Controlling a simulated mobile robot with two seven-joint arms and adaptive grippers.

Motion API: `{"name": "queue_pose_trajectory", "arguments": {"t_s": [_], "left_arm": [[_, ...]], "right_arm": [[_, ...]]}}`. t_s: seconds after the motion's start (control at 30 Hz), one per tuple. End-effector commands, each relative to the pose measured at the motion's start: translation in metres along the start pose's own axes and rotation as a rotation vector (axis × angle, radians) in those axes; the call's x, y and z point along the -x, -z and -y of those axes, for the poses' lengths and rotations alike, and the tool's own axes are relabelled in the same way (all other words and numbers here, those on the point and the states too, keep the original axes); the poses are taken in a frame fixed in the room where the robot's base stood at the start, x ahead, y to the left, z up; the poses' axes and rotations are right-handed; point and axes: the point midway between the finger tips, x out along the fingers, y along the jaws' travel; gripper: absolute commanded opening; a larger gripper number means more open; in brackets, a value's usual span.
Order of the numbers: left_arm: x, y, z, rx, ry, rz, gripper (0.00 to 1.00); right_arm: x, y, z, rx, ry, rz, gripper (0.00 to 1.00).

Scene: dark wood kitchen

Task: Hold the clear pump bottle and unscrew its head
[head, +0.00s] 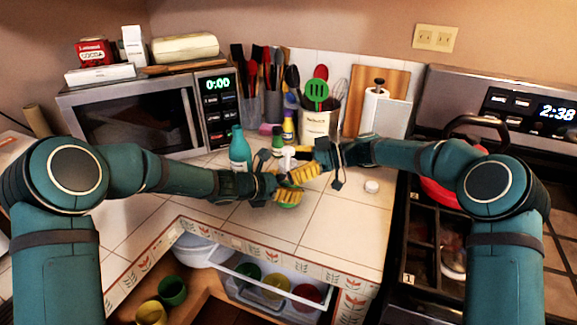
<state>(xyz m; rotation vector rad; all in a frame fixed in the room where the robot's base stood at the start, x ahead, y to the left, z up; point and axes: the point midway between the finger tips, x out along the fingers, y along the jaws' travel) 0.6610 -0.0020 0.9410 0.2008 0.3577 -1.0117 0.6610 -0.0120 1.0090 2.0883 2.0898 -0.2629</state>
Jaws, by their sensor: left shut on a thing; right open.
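The clear pump bottle (286,163) is mostly hidden at the middle of the tiled counter; only a pale upper part shows between my grippers. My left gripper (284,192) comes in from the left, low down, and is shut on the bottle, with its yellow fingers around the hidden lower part. My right gripper (308,172) comes in from the right, slightly higher, and is open beside the bottle's head. Whether it touches the head cannot be told. A bit of green shows just under my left gripper.
A teal bottle (239,150) and small bottles stand just behind. A small white round item (371,186) lies at right on the counter. The microwave (140,118), utensil crock (318,125) and stove (500,110) surround it. An open drawer (262,271) is below. The front counter is clear.

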Motion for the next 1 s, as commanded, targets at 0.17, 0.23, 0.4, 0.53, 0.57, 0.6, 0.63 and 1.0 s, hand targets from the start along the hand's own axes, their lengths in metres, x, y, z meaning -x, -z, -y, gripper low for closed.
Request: {"name": "queue_pose_trajectory", "arguments": {"t_s": [0.17,0.23,0.4,0.53,0.57,0.6,0.63,1.0], "left_arm": [[0.0,-0.001,0.0,-0.001,0.0,0.001,0.26],[0.0,-0.001,0.0,-0.001,0.0,0.001,0.26],[0.0,-0.001,0.0,-0.001,0.0,0.001,0.26],[0.0,-0.001,0.0,-0.001,0.0,0.001,0.26],[0.0,-0.001,0.0,-0.001,0.0,0.001,0.26],[0.0,-0.001,0.0,-0.001,0.0,0.001,0.26],[0.0,-0.001,0.0,-0.001,0.0,0.001,0.26],[0.0,-0.001,0.0,-0.001,0.0,0.001,0.26]], "right_arm": [[0.018,0.0,-0.001,0.001,-0.003,0.001,0.78],[0.024,0.0,0.0,0.001,-0.002,0.0,0.78],[0.039,0.0,0.0,0.001,-0.002,0.0,0.78],[0.048,0.0,0.0,0.0,-0.002,0.001,0.78],[0.048,0.0,0.0,0.0,-0.001,0.001,0.78],[0.049,0.0,0.0,0.0,-0.001,0.001,0.78],[0.049,0.0,0.0,0.001,-0.001,0.001,0.78],[0.059,0.0,0.0,0.001,-0.002,0.0,0.78]]}}
